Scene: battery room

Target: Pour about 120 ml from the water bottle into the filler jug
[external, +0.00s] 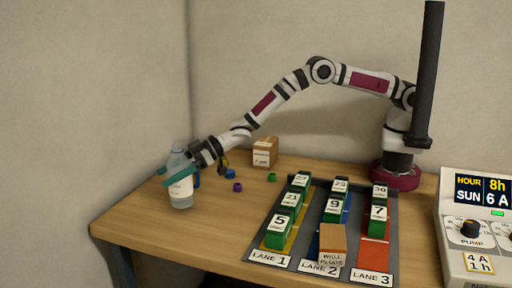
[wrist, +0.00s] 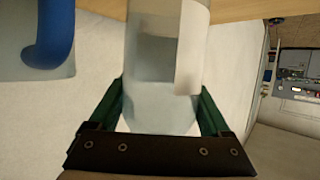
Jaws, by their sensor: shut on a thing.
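The water bottle (external: 181,196) is clear with a white label. It looks upright at the left end of the table; I cannot tell whether its base touches the wood. My gripper (external: 178,174) is shut on the bottle, with its green fingers on either side. In the wrist view the bottle (wrist: 150,85) fills the space between the fingers (wrist: 160,105). A pale container with a blue handle (wrist: 55,35), likely the filler jug, stands beside it at the upper left. In the external view only a bit of blue shows behind the bottle, and the rest is hidden.
A cardboard box (external: 265,151) stands at the back. Small green (external: 272,177) and purple (external: 238,187) pieces lie near the bottle. A grey lane tray (external: 290,262) with numbered green blocks and a brown box (external: 332,244) fills the middle. A control unit (external: 478,235) is at right.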

